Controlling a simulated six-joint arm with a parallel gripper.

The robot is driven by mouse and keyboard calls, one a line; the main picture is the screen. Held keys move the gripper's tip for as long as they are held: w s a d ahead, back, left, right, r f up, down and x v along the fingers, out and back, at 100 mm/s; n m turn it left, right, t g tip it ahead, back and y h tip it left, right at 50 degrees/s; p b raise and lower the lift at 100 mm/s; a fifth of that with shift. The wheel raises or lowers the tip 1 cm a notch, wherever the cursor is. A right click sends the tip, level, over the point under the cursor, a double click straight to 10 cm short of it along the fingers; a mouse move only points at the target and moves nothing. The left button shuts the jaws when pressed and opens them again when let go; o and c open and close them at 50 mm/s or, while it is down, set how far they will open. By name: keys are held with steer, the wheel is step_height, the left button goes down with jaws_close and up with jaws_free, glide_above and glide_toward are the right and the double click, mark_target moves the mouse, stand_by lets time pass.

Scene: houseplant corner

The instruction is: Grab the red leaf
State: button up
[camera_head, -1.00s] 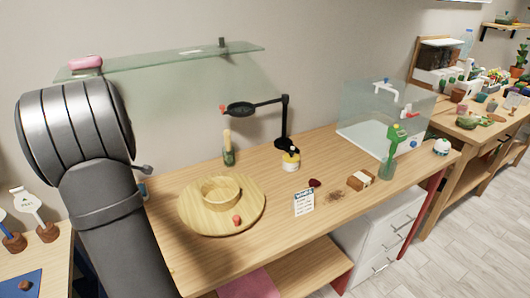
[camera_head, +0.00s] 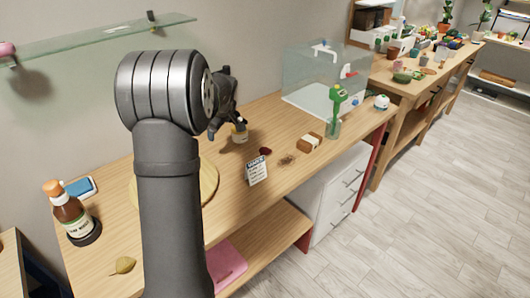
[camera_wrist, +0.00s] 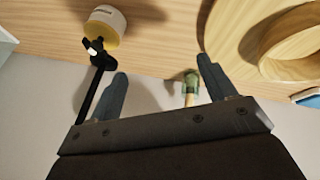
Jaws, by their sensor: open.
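The red leaf (camera_head: 265,151) looks like a small dark red patch flat on the wooden table (camera_head: 225,165), just behind a small white sign card (camera_head: 257,170). It does not show in the wrist view. My gripper (camera_head: 214,130) is above the table, to the left of the leaf and close to a small yellow and white jar (camera_head: 240,133). In the wrist view my gripper (camera_wrist: 162,78) has its two fingers spread apart, with nothing held between them.
The wrist view shows the jar (camera_wrist: 106,24), a black lamp arm (camera_wrist: 96,72), a green bottle (camera_wrist: 190,86) and a wooden bowl (camera_wrist: 275,40). A brown and white block (camera_head: 310,143) and a glass tank (camera_head: 325,75) are right of the leaf. A yellowish leaf (camera_head: 123,265) lies at front left.

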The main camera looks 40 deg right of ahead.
steer(key=s+d+r+m+y, duration=0.2)
steer(key=s+d+m, duration=0.2)
steer(key=s+d, duration=1.1)
glide_toward(267, 150)
steer(key=f, duration=0.1)
steer(key=w+a+f, duration=0.1)
steer(key=shift+f+t, duration=0.3)
steer(key=x, duration=0.5)
steer(key=shift+d+f, duration=0.15)
steer(key=shift+d, duration=0.2)
steer(key=c, duration=1.1)
